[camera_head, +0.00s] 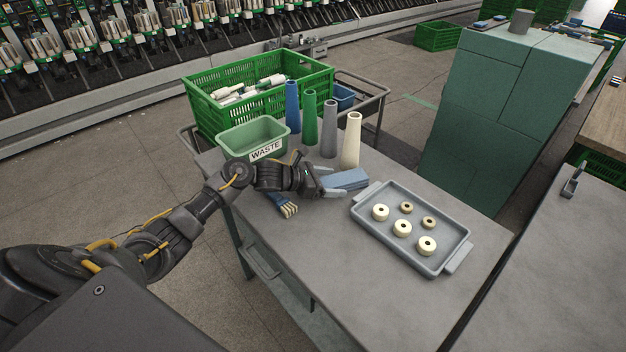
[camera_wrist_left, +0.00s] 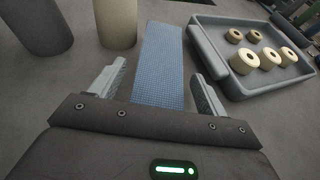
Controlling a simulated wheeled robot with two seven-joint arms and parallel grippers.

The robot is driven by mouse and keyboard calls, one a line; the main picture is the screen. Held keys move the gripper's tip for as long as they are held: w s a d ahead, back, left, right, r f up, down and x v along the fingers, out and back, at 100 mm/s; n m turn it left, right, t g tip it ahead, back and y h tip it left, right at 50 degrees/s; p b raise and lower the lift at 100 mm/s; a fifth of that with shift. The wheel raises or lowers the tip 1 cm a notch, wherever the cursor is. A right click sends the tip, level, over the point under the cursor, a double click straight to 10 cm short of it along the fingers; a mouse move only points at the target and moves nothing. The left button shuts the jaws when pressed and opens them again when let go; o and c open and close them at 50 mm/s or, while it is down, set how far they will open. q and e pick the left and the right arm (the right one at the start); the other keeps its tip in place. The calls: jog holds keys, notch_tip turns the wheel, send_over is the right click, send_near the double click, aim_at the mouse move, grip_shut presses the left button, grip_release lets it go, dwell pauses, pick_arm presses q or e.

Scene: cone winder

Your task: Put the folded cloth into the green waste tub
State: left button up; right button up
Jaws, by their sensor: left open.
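The folded blue cloth (camera_head: 346,180) lies on the grey table, just past the tip of my left gripper (camera_head: 332,184). In the left wrist view the cloth (camera_wrist_left: 160,65) lies between the two spread fingers of the left gripper (camera_wrist_left: 155,88), which is open; I cannot tell whether they touch it. The green waste tub (camera_head: 252,137), with a white WASTE label, stands at the table's far left corner, behind my left forearm. Its inside looks empty in the part that shows. My right gripper is not in view.
Blue, green, grey and cream cones stand behind the cloth; the cream cone (camera_head: 351,140) is close to it. A grey tray (camera_head: 458,262) with several cream rings lies to the right. A brush or glove (camera_head: 288,209) lies under my left wrist. A green crate (camera_head: 212,112) stands behind the tub.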

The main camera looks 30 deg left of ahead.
pick_arm(q)
jog(key=b+v, duration=0.2)
jog(key=v, duration=0.8)
jog(key=shift+f, duration=0.1)
jog(key=shift+s+a+r, duration=0.25)
jog(key=shift+s+r, duration=0.05)
jog(key=shift+s, duration=0.1)
jog(key=shift+r, duration=0.15)
